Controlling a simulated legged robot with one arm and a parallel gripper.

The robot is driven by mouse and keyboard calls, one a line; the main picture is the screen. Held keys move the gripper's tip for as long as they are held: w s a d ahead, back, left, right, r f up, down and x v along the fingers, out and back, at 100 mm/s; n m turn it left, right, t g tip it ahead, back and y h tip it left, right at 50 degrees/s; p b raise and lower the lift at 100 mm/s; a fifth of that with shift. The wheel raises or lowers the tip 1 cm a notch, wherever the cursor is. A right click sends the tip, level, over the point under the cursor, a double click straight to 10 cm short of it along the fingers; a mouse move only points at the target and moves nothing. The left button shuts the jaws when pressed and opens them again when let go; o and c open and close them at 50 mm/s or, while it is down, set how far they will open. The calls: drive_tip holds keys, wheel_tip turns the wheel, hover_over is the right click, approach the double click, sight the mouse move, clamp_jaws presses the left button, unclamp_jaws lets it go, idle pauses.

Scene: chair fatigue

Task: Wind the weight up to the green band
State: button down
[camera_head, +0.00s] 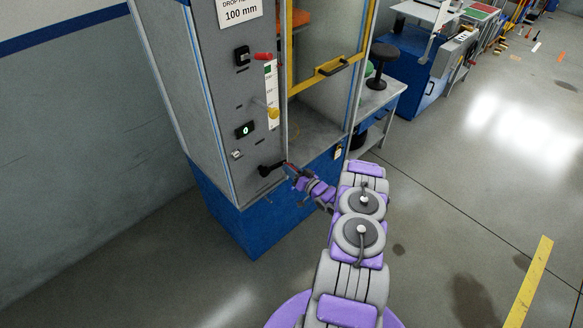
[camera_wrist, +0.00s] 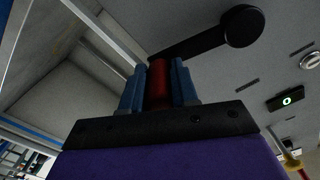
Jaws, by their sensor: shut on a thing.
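The grey test machine has a black crank (camera_head: 268,169) low on its front panel. In the wrist view the crank arm (camera_wrist: 190,43) runs from its round hub at upper right to a red grip (camera_wrist: 159,84). My gripper (camera_head: 293,172) is shut around that red grip, with blue fingers on both sides in the wrist view (camera_wrist: 158,88). A white scale (camera_head: 270,95) on the panel has a green band (camera_head: 267,69) near its top. A yellow pointer (camera_head: 273,113) sits near the scale's lower end, well below the band. I cannot make out the weight clearly.
A red-handled lever (camera_head: 263,57) sticks out above the scale. A small lit display (camera_head: 245,130) is above the crank. A yellow-framed clear door (camera_head: 331,68) and a side bench with a black stool (camera_head: 380,62) stand to the right. The floor at right is open.

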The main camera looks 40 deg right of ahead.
drive_tip(key=shift+s+f, duration=0.1)
drive_tip(key=shift+f, duration=0.1)
drive_tip(key=c, duration=0.9)
unclamp_jaws()
drive_tip(key=shift+d, duration=0.2)
drive_tip(key=shift+o, duration=0.2)
drive_tip(key=shift+s+a+r, duration=0.1)
drive_tip(key=shift+s, duration=0.3)
drive_tip(key=s+d+p, duration=0.1)
drive_tip(key=s+p, duration=0.2)
drive_tip(key=s, duration=1.3)
drive_tip(key=shift+s+d, duration=0.2)
drive_tip(key=shift+d, duration=0.1)
